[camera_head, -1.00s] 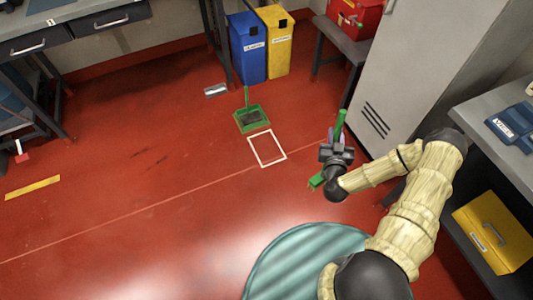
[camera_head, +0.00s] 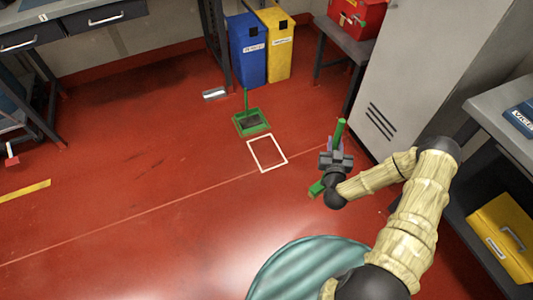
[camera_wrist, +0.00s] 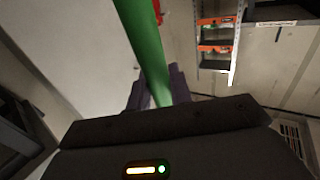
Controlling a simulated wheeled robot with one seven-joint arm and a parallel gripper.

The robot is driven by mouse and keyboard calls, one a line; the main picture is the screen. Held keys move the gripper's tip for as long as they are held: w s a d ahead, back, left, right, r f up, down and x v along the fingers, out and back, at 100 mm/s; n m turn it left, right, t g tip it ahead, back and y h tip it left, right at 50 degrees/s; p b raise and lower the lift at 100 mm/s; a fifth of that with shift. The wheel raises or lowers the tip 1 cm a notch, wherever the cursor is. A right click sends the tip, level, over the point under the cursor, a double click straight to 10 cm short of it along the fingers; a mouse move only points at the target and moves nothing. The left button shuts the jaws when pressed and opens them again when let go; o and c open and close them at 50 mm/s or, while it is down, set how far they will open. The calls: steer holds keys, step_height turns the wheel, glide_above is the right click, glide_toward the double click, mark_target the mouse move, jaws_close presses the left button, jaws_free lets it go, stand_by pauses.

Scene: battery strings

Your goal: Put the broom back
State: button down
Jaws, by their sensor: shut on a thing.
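My gripper (camera_head: 337,147) is shut on the green handle of the broom (camera_head: 341,128). The handle stands nearly upright, and the green broom head (camera_head: 316,188) shows low beside my wrist. I cannot tell whether the head touches the floor. In the wrist view the green handle (camera_wrist: 140,35) runs up from between the fingers (camera_wrist: 152,90). A white outlined rectangle (camera_head: 285,162) is marked on the red floor, empty, to the left of my gripper. A green dustpan (camera_head: 253,129) with an upright handle stands just behind the outline.
A blue bin (camera_head: 248,60) and a yellow bin (camera_head: 280,60) stand at the back. A grey cabinet (camera_head: 400,80) is close to the right of my gripper. A shelf with a yellow toolbox (camera_head: 490,250) is at the right. The floor on the left is mostly clear.

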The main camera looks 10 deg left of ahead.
steer(key=shift+r, duration=0.1)
steer(key=s+r+p, duration=0.4)
steer(key=r+p, duration=0.3)
steer(key=p, duration=0.2)
steer(key=s+r+p, duration=0.4)
steer(key=r+p, duration=0.3)
steer(key=p, duration=0.2)
steer(key=shift+s+r, duration=0.3)
steer(key=shift+s, duration=0.1)
steer(key=shift+a, duration=0.15)
